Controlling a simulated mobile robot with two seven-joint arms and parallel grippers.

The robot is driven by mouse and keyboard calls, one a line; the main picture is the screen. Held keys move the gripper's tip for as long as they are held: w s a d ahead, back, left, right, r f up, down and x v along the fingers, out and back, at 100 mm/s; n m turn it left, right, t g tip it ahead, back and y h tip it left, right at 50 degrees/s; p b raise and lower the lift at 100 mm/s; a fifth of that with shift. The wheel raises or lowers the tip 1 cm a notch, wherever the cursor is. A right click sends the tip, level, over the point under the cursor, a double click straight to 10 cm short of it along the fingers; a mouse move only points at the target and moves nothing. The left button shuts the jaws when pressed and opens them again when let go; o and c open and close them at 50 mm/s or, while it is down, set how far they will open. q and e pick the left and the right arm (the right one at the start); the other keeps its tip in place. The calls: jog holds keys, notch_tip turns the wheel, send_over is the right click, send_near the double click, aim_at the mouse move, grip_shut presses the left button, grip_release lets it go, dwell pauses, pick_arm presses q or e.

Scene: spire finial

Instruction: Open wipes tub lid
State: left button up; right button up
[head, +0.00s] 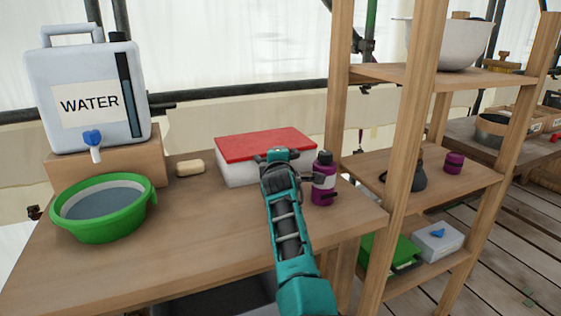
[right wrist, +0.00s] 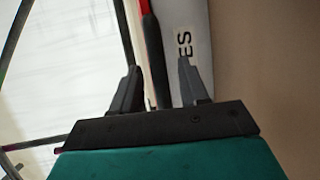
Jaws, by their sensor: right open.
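The wipes tub (head: 238,175) is a white box with a flat red lid (head: 265,144), lying shut at the back of the wooden table. My right gripper (head: 278,156) is at the tub's front right; my arm hides part of that side. In the right wrist view the open fingers (right wrist: 160,70) stand apart on either side of a dark strip beside the red lid edge. The tub's white wall (right wrist: 190,14), with the letters ES, shows by the right finger. Whether the fingers touch the tub cannot be told. My left gripper is out of view.
A purple bottle (head: 323,170) stands close right of my gripper. A soap bar (head: 190,168), a green basin (head: 103,229) and a water container (head: 88,70) are to the left. A wooden shelf post (head: 410,130) rises on the right. The table's front left is clear.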

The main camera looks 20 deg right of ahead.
grip_shut()
dwell(0.4)
